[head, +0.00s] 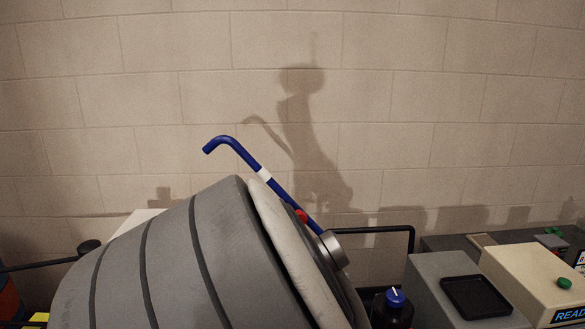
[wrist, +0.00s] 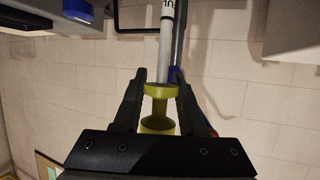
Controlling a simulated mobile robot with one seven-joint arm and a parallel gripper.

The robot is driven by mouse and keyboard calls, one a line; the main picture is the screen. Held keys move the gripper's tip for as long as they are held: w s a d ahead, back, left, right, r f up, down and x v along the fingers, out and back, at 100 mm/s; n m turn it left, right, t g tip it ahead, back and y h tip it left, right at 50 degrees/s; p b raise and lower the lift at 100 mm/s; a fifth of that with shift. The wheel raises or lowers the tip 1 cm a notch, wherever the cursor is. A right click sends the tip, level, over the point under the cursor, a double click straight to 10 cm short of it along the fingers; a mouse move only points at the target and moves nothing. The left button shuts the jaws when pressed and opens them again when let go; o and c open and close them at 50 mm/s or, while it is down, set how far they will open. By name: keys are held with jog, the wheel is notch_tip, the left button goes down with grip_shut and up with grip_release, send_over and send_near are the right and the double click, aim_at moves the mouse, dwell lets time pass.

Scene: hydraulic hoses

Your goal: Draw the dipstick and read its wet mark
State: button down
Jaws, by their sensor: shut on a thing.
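My gripper (wrist: 160,82) is shut on the yellow handle (wrist: 159,108) of the dipstick in the wrist view. The dipstick's pale rod (wrist: 165,50) runs away from the handle to the top edge of that view. In the head view a large grey link of my arm fills the lower middle, and neither my gripper nor the dipstick can be made out.
In the head view, a blue bent rod (head: 230,140) with a white band rises beside my arm. A blue-capped bottle (head: 393,305), a grey box with a black tray (head: 477,297) and a cream box (head: 520,275) with a green button and "READ" label stand at right. A block wall closes the back.

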jog(key=d+f, duration=0.1)
jog(key=d, duration=0.4)
jog(key=s+a+r+n+t+y+b, duration=0.1)
jog(key=s+a+r+n+y+b, duration=0.2)
jog(key=a+r+y, duration=0.65)
jog(key=s+a+r+n+t, duration=0.1)
jog(key=s+a+r+n, duration=0.1)
jog(key=s+r, duration=0.4)
jog(key=s+a+r+n+t+y, duration=0.1)
jog(key=s+a+r+n, duration=0.2)
jog(key=r, duration=1.1)
jog(key=s, duration=0.3)
jog(key=shift+s+r+t, duration=0.15)
jog(key=shift+r+t, duration=0.15)
jog(key=shift+t, duration=0.1)
jog(key=shift+y, duration=0.25)
